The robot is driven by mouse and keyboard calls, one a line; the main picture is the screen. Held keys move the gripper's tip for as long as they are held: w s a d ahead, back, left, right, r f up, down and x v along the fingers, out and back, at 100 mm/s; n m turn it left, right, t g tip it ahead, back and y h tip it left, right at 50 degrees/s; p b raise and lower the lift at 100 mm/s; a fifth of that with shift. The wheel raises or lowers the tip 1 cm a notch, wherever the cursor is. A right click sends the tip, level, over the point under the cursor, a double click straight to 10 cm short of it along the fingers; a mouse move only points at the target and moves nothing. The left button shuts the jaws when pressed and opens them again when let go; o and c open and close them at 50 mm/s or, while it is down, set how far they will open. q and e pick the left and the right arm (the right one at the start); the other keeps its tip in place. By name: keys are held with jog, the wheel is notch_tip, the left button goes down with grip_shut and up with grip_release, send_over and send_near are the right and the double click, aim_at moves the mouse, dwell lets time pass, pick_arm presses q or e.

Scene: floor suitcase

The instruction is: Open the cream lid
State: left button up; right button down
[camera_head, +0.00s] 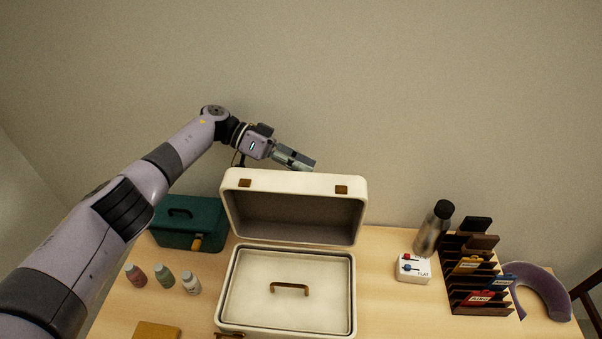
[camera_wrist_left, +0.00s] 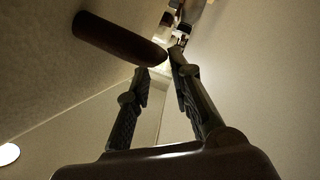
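The cream lid (camera_head: 293,182) of the case stands raised at the back edge of the cream case (camera_head: 353,300), its dark inside facing me. Two brown latch plates sit on its upper edge. Inside the case lies a pale inner panel (camera_head: 260,305) with a brown handle (camera_head: 289,287). My left gripper (camera_head: 309,164) is just above and behind the lid's top edge; I cannot tell if it touches. In the left wrist view its two fingers (camera_wrist_left: 158,62) are apart, with a gap between the tips. A dark rounded bar shows beside them, its identity unclear. My right gripper is out of view.
A teal box (camera_head: 190,225) stands left of the case, with several small bottles (camera_head: 163,276) in front. A yellow-brown block (camera_head: 157,331) lies at front left. To the right are a steel flask (camera_head: 431,232), a white switch box (camera_head: 412,270), a dark rack (camera_head: 470,285) and a purple cushion (camera_head: 545,290).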

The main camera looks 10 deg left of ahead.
pick_arm(q)
notch_tip(320, 180, up, 7)
dwell(0.3)
